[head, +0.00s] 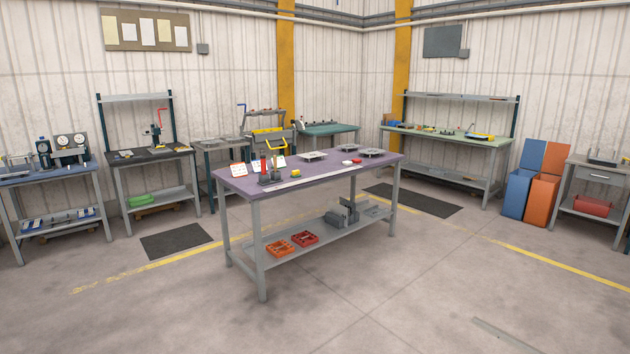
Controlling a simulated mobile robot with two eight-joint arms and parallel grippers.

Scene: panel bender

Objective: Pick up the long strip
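A long, thin grey-green strip (508,335) lies flat on the concrete floor at the lower right. Its near end meets the bottom edge of the view. A pale narrow bar (318,177) lies along the front edge of the purple-topped table; I cannot tell if it is also a strip. Neither of my grippers is in view.
Dark mats (177,241) lie on the floor. Blue and orange bins (516,193) and benches line the walls. The floor around the grey-green strip is clear.

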